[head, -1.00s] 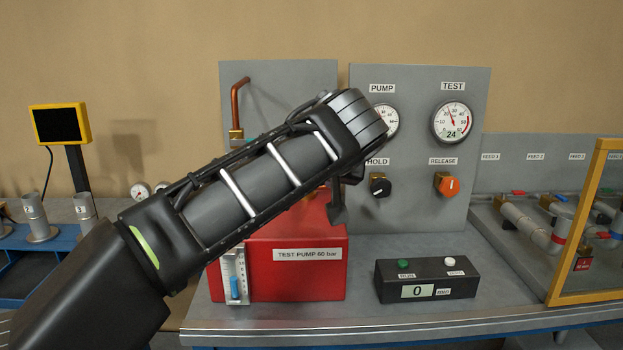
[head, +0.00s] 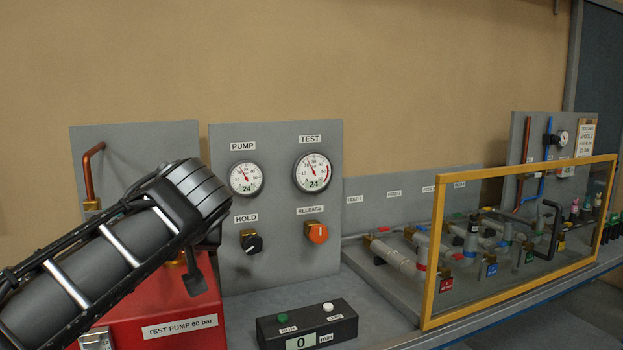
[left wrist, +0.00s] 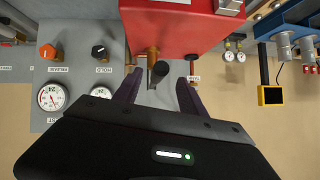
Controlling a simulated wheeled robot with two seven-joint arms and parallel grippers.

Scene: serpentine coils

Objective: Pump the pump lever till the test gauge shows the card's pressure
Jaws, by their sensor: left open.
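The red test pump (head: 170,318) stands at the lower left, labelled 60 bar. The test gauge (head: 311,172) on the grey panel reads 24. The pump gauge (head: 245,178) beside it also reads 24. A card (head: 585,138) hangs on the far right board; its bottom line looks like 25 bar, the rest is too small. My left arm crosses in front of the pump and hides its top. In the left wrist view my left gripper (left wrist: 160,88) is open, with the dark end of the pump lever (left wrist: 160,69) between its fingers. I cannot tell whether they touch it.
The black hold knob (head: 251,242) and orange release knob (head: 317,232) sit below the gauges. A black counter box (head: 340,329) showing 0 is on the bench. A yellow-framed clear guard (head: 436,255) stands before the pipework at right.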

